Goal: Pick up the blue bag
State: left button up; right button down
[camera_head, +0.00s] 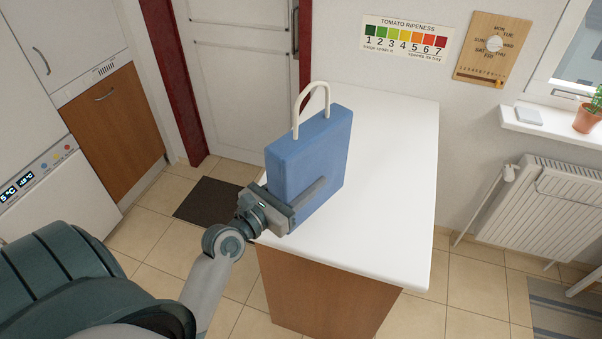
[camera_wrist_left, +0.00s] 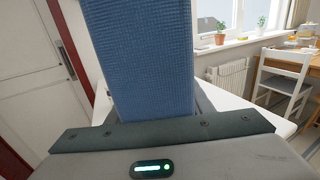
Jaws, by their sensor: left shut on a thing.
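The blue bag (camera_head: 312,150) stands upright at the left side of the white counter (camera_head: 395,190), with its white loop handle (camera_head: 299,100) on top. My left gripper (camera_head: 300,205) is shut on the lower part of the bag, with one finger lying along its near face. In the left wrist view the bag (camera_wrist_left: 140,55) fills the middle, just past the gripper's dark edge (camera_wrist_left: 165,130). The bag's far side and the other finger are hidden. I cannot tell whether the bag's bottom touches the counter. My right gripper is not in view.
The right part of the counter top is clear. A wall with a tomato ripeness chart (camera_head: 405,38) and a wooden calendar board (camera_head: 492,48) stands behind. A radiator (camera_head: 545,205) is at the right, a closed door (camera_head: 245,80) at the back left, and a dark mat (camera_head: 208,203) on the floor.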

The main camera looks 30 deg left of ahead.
aim_at(307, 184)
pick_arm(q)
jog(key=s+d+r, duration=0.2)
jog(key=shift+s+d+r, duration=0.2)
jog(key=shift+s+d, duration=0.1)
jog(key=shift+s, duration=0.1)
jog(key=shift+f, duration=0.1)
dwell(0.3)
jog(key=d+f+m+g+h+b, duration=0.2)
jog(key=d+f+m+h+b, duration=0.2)
jog(key=b, duration=0.6)
jog(key=d+f+h, duration=0.2)
jog(key=d+f, duration=0.1)
jog(key=f, duration=0.1)
jog(key=shift+s+d, duration=0.2)
jog(key=shift+d, duration=0.2)
jog(key=shift+a, duration=0.1)
